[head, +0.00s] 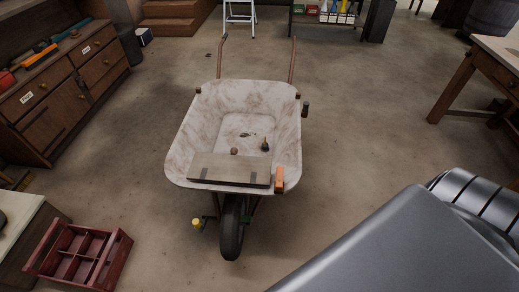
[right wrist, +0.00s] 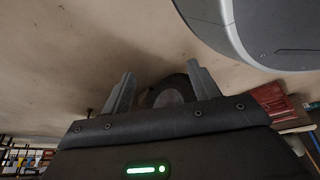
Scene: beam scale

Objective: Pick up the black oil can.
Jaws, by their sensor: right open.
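A small dark object with a thin upright spout, which looks like the black oil can (head: 265,145), stands inside the wheelbarrow's pale, stained tray (head: 205,115), right of its middle. It is small here, so details are unclear. My right gripper (right wrist: 163,82) shows in the right wrist view, open, with its two fingers spread apart and nothing visibly held. A dark rounded shape shows beyond the fingers; I cannot tell what it is. The can is not recognisable in that view. My right gripper is outside the head view, and my left gripper is in neither view.
A board (head: 230,170) lies across the tray's front, with an orange block (head: 279,179) at the rim. A small brown lump (head: 234,151) lies near the can. A red divided crate (head: 112,262) sits lower left. A workbench (head: 470,75) stands right. Floor around is mostly clear.

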